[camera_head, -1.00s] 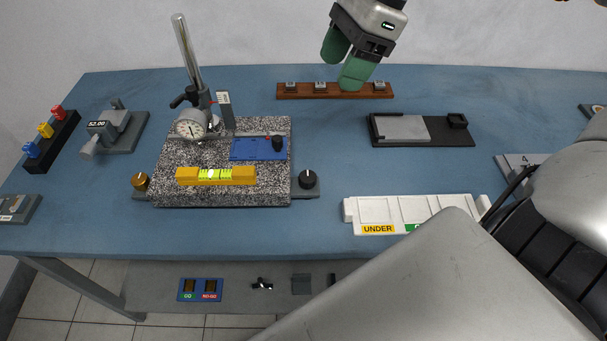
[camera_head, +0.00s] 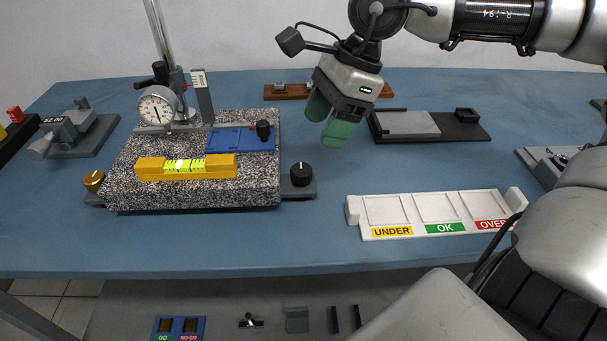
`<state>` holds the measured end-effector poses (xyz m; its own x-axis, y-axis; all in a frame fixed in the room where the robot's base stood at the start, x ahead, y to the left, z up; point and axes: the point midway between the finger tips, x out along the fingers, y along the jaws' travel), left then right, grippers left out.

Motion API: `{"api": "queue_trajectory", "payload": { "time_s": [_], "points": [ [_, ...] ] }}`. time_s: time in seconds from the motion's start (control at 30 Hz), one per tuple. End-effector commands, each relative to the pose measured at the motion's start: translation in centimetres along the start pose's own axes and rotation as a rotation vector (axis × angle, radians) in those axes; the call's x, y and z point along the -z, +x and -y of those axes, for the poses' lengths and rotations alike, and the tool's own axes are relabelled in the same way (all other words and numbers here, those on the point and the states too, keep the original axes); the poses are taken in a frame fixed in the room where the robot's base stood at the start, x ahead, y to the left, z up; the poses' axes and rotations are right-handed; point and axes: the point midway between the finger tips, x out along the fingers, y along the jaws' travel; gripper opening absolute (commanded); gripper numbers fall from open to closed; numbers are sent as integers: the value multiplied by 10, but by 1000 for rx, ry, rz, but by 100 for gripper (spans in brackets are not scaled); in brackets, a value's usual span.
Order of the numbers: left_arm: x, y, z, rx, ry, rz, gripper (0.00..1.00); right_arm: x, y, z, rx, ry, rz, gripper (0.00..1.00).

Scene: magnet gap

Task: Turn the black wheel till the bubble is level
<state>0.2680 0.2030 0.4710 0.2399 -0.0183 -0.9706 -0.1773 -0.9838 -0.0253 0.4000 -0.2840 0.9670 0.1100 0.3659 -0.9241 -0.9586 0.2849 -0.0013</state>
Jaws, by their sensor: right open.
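The black wheel (camera_head: 302,174) is a round knob with a pale mark, on a grey bracket at the right side of the speckled granite plate (camera_head: 240,190). A yellow spirit level (camera_head: 222,166) lies on the plate. The pale bubble (camera_head: 181,166) shows in its green vial, seemingly a little left of the middle; I cannot tell exactly. My right gripper (camera_head: 328,118), with green fingertips, is open and empty, above and slightly right of the black wheel, apart from it. My left gripper is out of view.
A brass knob (camera_head: 94,180) is at the plate's left side. A dial gauge (camera_head: 157,108) on a post and a blue plate (camera_head: 232,141) stand on the granite. A white sorting tray (camera_head: 436,212) lies right of the wheel. Bare blue table lies between wheel and tray.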

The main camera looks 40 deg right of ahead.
Motion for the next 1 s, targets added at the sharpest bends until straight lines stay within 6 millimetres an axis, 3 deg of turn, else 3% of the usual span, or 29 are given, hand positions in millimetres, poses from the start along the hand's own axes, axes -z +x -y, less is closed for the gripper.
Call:
{"api": "queue_trajectory", "payload": {
  "time_s": [0.3,0.5,0.9,1.0],
  "points": [
    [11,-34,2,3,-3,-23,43,1,62,-1,-5,0,-3,63],
    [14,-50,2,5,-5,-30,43,0,87,-1,-3,0,-1,63],
    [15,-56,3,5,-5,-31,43,0,93,0,-1,-1,1,63],
    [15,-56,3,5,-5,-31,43,0,93,0,-1,0,1,47]
  ]
}}
